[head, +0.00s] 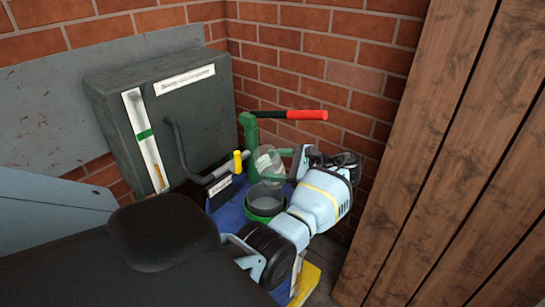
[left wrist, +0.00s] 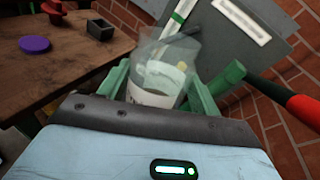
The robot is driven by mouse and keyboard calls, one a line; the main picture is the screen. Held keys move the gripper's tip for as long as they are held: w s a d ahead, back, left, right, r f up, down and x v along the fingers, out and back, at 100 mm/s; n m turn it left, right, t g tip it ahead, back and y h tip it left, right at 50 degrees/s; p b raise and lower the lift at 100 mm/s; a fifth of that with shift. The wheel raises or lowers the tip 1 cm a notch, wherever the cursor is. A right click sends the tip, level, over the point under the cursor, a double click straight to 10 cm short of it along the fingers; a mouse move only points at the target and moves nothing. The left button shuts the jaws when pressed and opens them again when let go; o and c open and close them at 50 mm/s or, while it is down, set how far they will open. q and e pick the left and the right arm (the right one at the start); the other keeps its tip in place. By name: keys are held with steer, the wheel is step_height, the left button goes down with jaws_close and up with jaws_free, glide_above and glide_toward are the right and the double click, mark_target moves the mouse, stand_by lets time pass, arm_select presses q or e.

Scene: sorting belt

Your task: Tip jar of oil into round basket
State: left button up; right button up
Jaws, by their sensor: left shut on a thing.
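The jar of oil (head: 267,160) is a clear vessel held in my left gripper (head: 276,166). In the left wrist view the jar (left wrist: 163,78) stands between the green fingers of my left gripper (left wrist: 155,92), with a pale label low on its side. The jar looks tilted in the head view. A round grey container with a green base, which looks like the round basket (head: 265,199), stands just below the jar on a blue surface. The jar is apart from it. I cannot make out the oil level. My right gripper is not in view.
A green stand with a red handle (head: 305,115) rises close behind the jar. A dark grey cabinet (head: 185,110) stands at the left against a brick wall. Wooden planks (head: 450,160) close off the right. The left wrist view shows a wooden table (left wrist: 70,70) with a purple disc (left wrist: 35,44).

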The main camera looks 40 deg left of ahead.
arm_select(q)
steer(key=m, duration=0.1)
steer(key=s+m+g+y+p, duration=0.1)
steer(key=shift+s+f+m+y, duration=0.15)
steer(key=shift+f+m+y, duration=0.15)
steer(key=shift+f+m, duration=0.1)
